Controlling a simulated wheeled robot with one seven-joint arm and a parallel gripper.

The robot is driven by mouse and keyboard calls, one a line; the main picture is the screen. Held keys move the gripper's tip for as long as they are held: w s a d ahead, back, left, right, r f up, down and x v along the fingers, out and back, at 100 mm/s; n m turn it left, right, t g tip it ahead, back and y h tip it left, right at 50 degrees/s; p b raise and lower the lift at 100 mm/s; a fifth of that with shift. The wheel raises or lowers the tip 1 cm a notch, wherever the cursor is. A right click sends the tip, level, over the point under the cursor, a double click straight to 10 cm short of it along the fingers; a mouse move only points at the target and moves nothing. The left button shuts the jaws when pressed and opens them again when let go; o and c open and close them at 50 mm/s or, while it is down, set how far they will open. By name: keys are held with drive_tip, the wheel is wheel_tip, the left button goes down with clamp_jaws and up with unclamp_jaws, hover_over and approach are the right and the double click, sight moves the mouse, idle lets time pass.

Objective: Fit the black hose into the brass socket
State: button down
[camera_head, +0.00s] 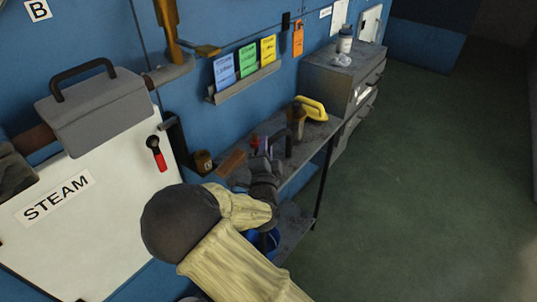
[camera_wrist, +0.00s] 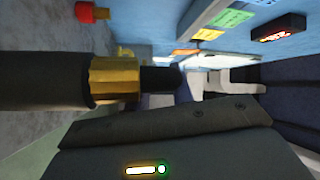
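In the wrist view a thick black hose (camera_wrist: 45,80) comes in from the left and ends in a brass hexagonal collar (camera_wrist: 115,80) with a short black tip (camera_wrist: 160,80). I cannot tell whether this collar is the brass socket. A dark grey part of my gripper, with screws and a lit indicator, lies just below it. In the head view my gripper (camera_head: 264,178) is over the workbench, pointing away. Its fingertips are too small and dark to read. Whether it touches or holds the hose is unclear.
The narrow grey workbench (camera_head: 318,132) carries a yellow-handled tool (camera_head: 311,107), a brown block (camera_head: 231,163) and a small brown jar (camera_head: 203,161). A grey cabinet (camera_head: 335,82) stands beyond. Brass pipework (camera_head: 170,30) and the white STEAM panel (camera_head: 95,185) are left. The green floor at right is clear.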

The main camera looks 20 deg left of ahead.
drive_tip(key=shift+r, duration=0.1)
wheel_tip(320, 180, up, 10)
drive_tip(key=shift+f, duration=0.1)
idle(0.7)
idle(0.4)
drive_tip(key=w+d+f+m+h, duration=0.1)
drive_tip(key=w+d+f+h, duration=0.1)
drive_tip(key=d+f, duration=0.45)
drive_tip(key=w+d+f+m+h, duration=0.25)
drive_tip(key=d+f, duration=0.25)
drive_tip(key=d, duration=0.3)
drive_tip(key=s+d+f+m+h, duration=0.1)
drive_tip(key=s+d+f+h, duration=0.1)
drive_tip(key=d+f, duration=0.4)
drive_tip(key=s+d+f+m+h, duration=0.1)
drive_tip(key=d+f+h, duration=0.2)
drive_tip(key=d+f, duration=0.4)
drive_tip(key=d, duration=0.5)
drive_tip(key=shift+s+d+m+h, duration=0.25)
drive_tip(key=shift+s+m+h, duration=0.1)
drive_tip(key=shift+w, duration=0.15)
